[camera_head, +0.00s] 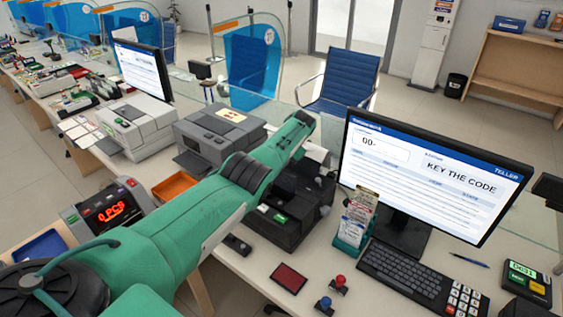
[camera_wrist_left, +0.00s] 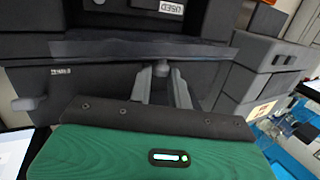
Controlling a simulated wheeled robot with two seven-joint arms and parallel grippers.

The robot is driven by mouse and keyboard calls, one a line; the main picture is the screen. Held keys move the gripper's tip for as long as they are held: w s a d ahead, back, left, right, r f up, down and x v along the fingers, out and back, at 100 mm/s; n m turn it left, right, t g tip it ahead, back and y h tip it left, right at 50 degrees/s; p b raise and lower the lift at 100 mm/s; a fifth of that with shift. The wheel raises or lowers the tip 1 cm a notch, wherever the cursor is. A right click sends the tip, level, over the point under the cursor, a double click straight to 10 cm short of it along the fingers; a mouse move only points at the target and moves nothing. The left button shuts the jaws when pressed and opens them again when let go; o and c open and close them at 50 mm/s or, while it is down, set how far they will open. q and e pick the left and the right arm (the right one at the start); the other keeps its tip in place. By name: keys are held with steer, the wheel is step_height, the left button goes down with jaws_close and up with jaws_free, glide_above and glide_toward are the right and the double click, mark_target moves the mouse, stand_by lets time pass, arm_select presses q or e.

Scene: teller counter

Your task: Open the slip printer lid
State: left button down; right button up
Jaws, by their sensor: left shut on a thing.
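The black slip printer (camera_head: 285,217) stands on the counter in the middle of the head view, partly hidden by my left arm. The left wrist view shows its dark body (camera_wrist_left: 100,75) close up, with a wide lid edge (camera_wrist_left: 100,47) across it. A small grey knob (camera_wrist_left: 162,68) sticks out below that edge. My left gripper (camera_wrist_left: 166,80) has its fingers closed on the knob. In the head view my arm hides this contact. Whether the lid is raised at all I cannot tell. My right gripper is not in view.
A monitor (camera_head: 425,180), a slip holder (camera_head: 352,225) and a keyboard (camera_head: 402,270) stand to the right of the printer. A grey printer (camera_head: 215,132) stands behind left. Two stamps and a red pad (camera_head: 288,278) lie in front. A glass screen runs behind the counter.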

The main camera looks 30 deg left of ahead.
arm_select(q)
steer(key=c, duration=1.3)
jaws_free()
steer(key=shift+f, duration=0.1)
steer(key=b+v, duration=0.1)
steer(key=v, duration=1.2)
steer(key=shift+r+b, duration=0.3)
steer(key=shift+r, duration=0.1)
steer(key=shift+d, duration=0.1)
